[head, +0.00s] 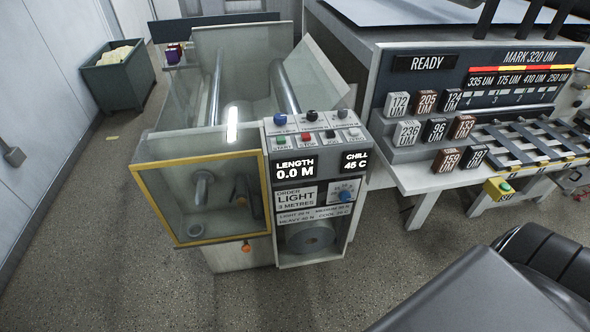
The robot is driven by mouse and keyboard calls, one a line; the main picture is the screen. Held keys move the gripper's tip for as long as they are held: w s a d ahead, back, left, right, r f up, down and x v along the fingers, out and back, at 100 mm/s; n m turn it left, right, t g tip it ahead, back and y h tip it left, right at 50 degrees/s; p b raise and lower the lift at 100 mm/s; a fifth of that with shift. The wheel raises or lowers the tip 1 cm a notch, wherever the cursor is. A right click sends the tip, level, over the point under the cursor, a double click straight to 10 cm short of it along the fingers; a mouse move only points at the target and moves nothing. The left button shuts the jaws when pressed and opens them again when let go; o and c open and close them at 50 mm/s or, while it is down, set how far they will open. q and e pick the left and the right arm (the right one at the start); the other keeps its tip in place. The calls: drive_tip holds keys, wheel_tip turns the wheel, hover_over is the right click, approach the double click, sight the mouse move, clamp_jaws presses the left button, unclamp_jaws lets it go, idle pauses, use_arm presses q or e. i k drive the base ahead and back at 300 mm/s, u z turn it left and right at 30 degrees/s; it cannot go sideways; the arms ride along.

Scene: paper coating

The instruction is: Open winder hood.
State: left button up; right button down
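The winder (235,258) stands in the middle of the view. Its hood (202,200) looks like a clear panel in a yellow frame on the front left face, and it appears shut. Through the panel I see grey rollers or spindles (201,188) and a small brown-orange part (240,190). An orange knob (246,246) sits below the frame's lower right. The control panel (312,165) on the right reads LENGTH 0.0 M, CHILL 45 C and ORDER LIGHT 3 METRES. Neither of my grippers is in view.
A bench (440,178) at the right carries several labelled weight-like blocks, a rack of bars and a READY display (425,63). A grey bin (118,76) stands at the back left. The floor (110,250) in front of and left of the winder is clear. My own dark body parts fill the lower right.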

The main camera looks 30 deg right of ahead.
sight(134, 168)
drive_tip(key=z, duration=1.35)
drive_tip(key=k, duration=0.35)
drive_tip(key=z, duration=0.55)
